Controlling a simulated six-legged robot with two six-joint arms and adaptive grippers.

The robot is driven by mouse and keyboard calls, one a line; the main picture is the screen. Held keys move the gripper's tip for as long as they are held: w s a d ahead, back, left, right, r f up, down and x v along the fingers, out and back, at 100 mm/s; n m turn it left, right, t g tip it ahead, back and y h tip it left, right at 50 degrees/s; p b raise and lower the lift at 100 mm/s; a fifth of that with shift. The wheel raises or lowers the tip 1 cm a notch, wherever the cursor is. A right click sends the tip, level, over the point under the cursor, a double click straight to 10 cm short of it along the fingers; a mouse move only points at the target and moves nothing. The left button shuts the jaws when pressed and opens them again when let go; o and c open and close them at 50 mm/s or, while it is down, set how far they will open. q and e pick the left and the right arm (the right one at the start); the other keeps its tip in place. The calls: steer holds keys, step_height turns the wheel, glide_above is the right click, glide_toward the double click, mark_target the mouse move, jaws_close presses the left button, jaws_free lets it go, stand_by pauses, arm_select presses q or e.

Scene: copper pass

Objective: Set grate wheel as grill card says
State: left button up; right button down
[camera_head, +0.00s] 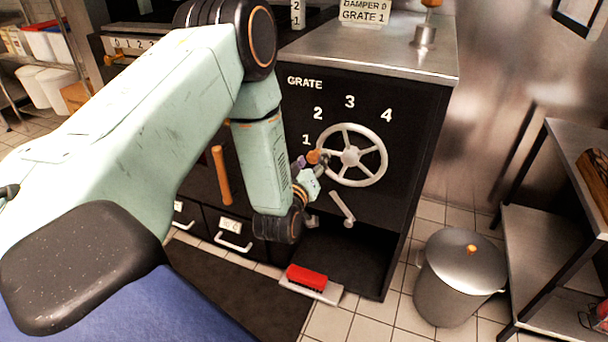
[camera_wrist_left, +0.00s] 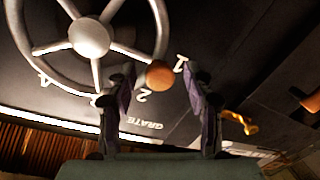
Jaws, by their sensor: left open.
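The grate wheel (camera_head: 351,155) is a pale spoked wheel on the black panel, with the numbers 1 to 4 around its upper left. Its orange knob (camera_head: 314,157) is at the left of the rim, just below the 1 in the head view. The grill card (camera_head: 365,11) on the steel top reads DAMPER 0, GRATE 1. My left gripper (camera_head: 310,178) is open at the wheel's left side. In the left wrist view its fingers (camera_wrist_left: 158,88) stand either side of the knob (camera_wrist_left: 160,75); contact cannot be told. The wheel (camera_wrist_left: 90,38) fills the upper left there. My right gripper is out of view.
A small lever (camera_head: 342,207) hangs below the wheel. A red brush-like block (camera_head: 307,277) lies below the open bay. A lidded steel bin (camera_head: 460,275) and a shelf rack (camera_head: 550,250) stand at the right. A wooden handle (camera_head: 221,175) is left of my forearm.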

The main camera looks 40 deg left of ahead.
arm_select(q)
steer(key=v, duration=1)
steer(key=shift+s, duration=0.15)
steer(key=s+d+f+m+g+h+p, duration=0.1)
steer(key=s+d+f+m+g+h, duration=0.1)
steer(key=s+d+f+g, duration=0.3)
steer(key=s+f+m+g+h, duration=0.2)
steer(key=s+f, duration=0.1)
steer(key=f, duration=0.4)
steer(key=s+d+f+m+g+p, duration=0.1)
steer(key=s+d+m+g+p, duration=0.1)
steer(key=s, duration=0.8)
steer(key=s+d+m+g+h+p, duration=0.1)
steer(key=s+d+m+g+p, duration=0.2)
steer(key=s+g, duration=0.4)
steer(key=s+d, duration=0.1)
steer(key=s, duration=0.3)
steer(key=shift+d+f+h+p, duration=0.15)
steer(key=shift+f+h+p, duration=0.15)
steer(key=shift+f+p, duration=0.1)
